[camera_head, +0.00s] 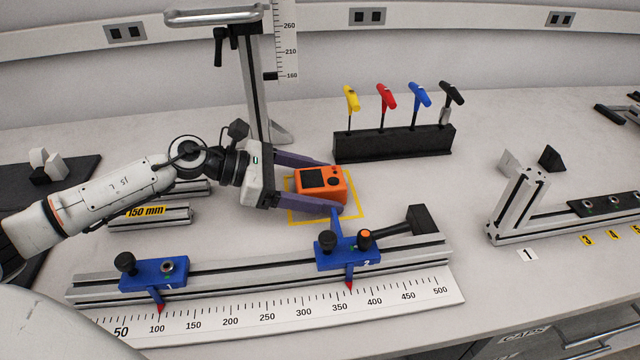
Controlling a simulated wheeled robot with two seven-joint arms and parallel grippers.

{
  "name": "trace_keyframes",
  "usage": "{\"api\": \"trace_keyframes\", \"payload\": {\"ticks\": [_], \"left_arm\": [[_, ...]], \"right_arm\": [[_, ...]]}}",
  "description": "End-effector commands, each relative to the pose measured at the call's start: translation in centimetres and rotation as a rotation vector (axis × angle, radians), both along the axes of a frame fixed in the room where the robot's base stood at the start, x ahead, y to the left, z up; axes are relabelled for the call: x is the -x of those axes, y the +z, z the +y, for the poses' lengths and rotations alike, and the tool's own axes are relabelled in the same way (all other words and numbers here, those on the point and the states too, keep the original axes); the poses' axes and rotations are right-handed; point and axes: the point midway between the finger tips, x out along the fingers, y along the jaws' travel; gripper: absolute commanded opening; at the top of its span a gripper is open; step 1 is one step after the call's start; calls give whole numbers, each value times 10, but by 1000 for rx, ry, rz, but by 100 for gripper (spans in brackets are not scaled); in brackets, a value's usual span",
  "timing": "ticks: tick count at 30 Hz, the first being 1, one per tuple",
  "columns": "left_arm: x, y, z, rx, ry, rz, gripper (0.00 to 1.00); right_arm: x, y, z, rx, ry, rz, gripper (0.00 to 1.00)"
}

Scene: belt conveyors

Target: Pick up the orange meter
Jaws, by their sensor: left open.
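The orange meter (337,186) lies on the bench inside a yellow marked square, with its dark screen facing up. My left gripper (318,188) comes in from the left and is open. Its two purple fingers reach along the meter, one at its far side and one at its near side. Whether the fingers touch the meter cannot be told. The near finger hides part of the meter's lower edge. My right gripper is not in view.
A rail with blue clamps (347,250) and a ruler (270,315) lies just in front of the meter. A black holder (395,145) with several coloured T-handle tools stands behind it. A vertical post (252,85) rises behind my gripper. Bench is clear to the meter's right.

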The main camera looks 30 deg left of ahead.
Motion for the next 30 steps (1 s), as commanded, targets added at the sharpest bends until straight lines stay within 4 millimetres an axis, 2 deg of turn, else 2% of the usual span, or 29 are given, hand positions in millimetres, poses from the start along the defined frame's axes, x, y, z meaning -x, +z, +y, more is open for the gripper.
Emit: {"api": "trace_keyframes", "payload": {"ticks": [2,10,20,23,29,30], "left_arm": [[0,0,0,0,0,0,73],[0,0,0,0,0,0,28],[0,5,0,1,1,-2,27],[0,12,1,0,0,-3,27],[0,40,1,1,0,-4,27],[2,37,4,0,2,-1,27]], "right_arm": [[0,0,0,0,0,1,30],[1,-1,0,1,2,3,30],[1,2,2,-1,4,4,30],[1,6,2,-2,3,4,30],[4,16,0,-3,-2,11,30],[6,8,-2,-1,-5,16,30]]}}
